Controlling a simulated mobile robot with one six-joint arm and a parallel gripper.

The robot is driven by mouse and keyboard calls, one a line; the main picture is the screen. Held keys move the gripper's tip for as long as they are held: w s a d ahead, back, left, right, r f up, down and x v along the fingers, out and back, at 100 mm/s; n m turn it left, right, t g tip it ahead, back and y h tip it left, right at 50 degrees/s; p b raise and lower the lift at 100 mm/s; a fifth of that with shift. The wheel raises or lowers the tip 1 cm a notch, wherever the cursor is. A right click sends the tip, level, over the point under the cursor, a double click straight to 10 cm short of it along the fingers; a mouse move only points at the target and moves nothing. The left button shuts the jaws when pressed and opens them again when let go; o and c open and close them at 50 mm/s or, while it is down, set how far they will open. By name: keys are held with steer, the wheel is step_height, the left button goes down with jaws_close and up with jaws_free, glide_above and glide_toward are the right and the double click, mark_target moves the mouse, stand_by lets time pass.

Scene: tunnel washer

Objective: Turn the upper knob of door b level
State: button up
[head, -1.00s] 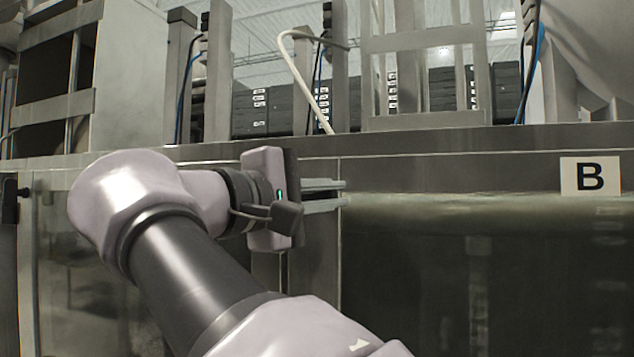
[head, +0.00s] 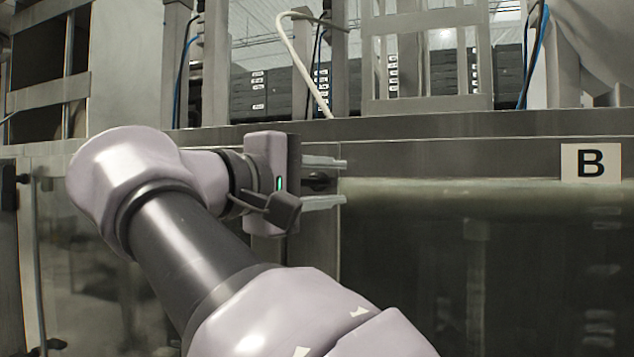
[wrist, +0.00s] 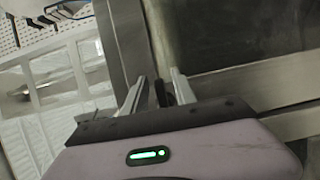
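Door B is the dark glass panel (head: 470,270) on the right, marked by a white "B" label (head: 590,163) on the frame above it. A small dark knob (head: 318,181) sits near the door's upper left corner. My gripper (head: 343,182) reaches it from the left, with one finger above and one below the knob. The fingers are apart and a gap shows around the knob. In the wrist view, a dark piece of the knob (wrist: 160,93) shows between the two spread fingers. The knob's exact angle is hard to tell, as my gripper partly hides it.
Another glass door (head: 80,270) with a vertical bar stands at the left. A metal ledge (head: 450,124) runs above the doors, with posts, cables and a pale hose (head: 303,65) behind it. A white rack (wrist: 50,85) shows at the left of the wrist view.

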steer(key=p+v, duration=0.1)
steer(key=v, duration=1.6)
steer(key=shift+a, duration=0.2)
